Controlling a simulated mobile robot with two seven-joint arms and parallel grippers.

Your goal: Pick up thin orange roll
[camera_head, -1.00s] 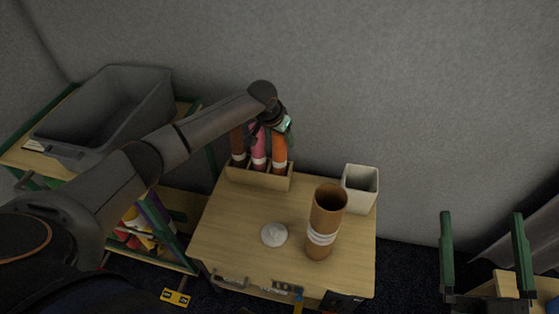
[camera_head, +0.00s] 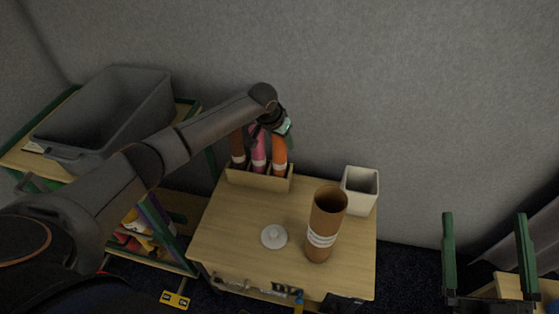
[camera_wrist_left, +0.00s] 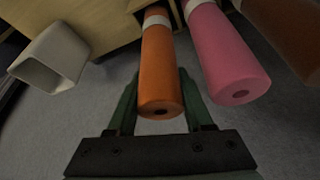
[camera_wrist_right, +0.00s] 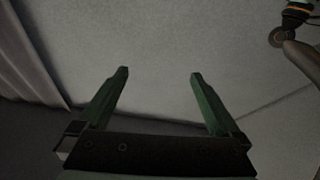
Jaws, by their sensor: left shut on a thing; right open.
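The thin orange roll (camera_head: 279,152) stands upright in a slot of the wooden holder (camera_head: 258,180), at its right end. In the left wrist view the orange roll (camera_wrist_left: 160,70) sits between the green fingers. My left gripper (camera_head: 280,132) is shut on its upper part, from above; in the left wrist view its fingers (camera_wrist_left: 158,98) lie on either side of the roll. My right gripper (camera_head: 486,232) is open and empty at the right, away from the table; it also shows open in the right wrist view (camera_wrist_right: 158,75).
A pink roll (camera_head: 259,150) and a brown roll (camera_head: 238,150) stand close beside it in the holder. A wide brown roll (camera_head: 325,222), a white square cup (camera_head: 360,188) and a white round lid (camera_head: 274,236) are on the table (camera_head: 225,235). A grey bin (camera_head: 105,115) stands left.

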